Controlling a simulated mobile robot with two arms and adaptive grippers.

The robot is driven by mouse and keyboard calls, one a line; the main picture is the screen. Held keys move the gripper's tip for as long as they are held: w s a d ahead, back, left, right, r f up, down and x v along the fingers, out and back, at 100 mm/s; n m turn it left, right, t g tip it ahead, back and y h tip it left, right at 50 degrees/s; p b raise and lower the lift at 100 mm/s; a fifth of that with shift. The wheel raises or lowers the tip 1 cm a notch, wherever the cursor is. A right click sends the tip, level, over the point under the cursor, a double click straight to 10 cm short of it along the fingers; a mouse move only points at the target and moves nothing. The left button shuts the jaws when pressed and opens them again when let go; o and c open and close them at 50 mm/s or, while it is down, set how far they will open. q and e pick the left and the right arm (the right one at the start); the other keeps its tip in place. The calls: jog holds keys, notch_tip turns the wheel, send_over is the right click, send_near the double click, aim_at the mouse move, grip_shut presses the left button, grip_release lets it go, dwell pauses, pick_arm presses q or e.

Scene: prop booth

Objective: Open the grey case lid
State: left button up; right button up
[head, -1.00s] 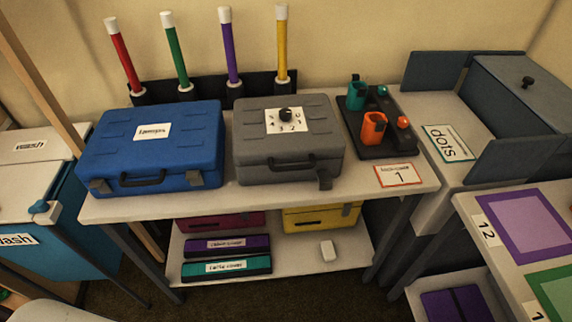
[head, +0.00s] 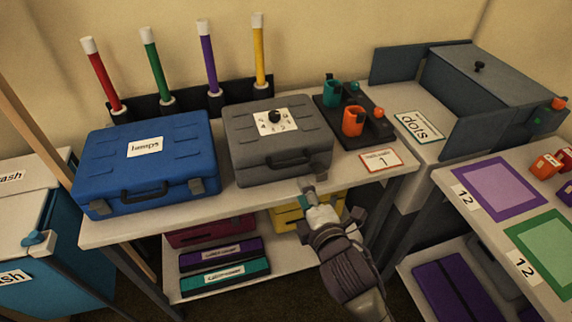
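The grey case (head: 262,156) lies closed on the table, its lid down, with a dark knob (head: 275,116) on a white numbered dial plate on top. Its front has a handle and a latch near the right corner. My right gripper (head: 308,187) is in front of the case's right front corner, close to that latch. My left gripper is not in view.
A blue case (head: 146,170) stands close on the left of the grey case. A dark tray (head: 371,133) with teal and orange holders is on the right, with a number card (head: 381,160) in front. Several colored rods stand behind. The lower shelf (head: 285,281) holds boxes.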

aim_at(289, 166)
jog(key=x, duration=1.2)
jog(key=shift+w+a, duration=0.1)
jog(key=shift+w, duration=0.05)
grip_shut()
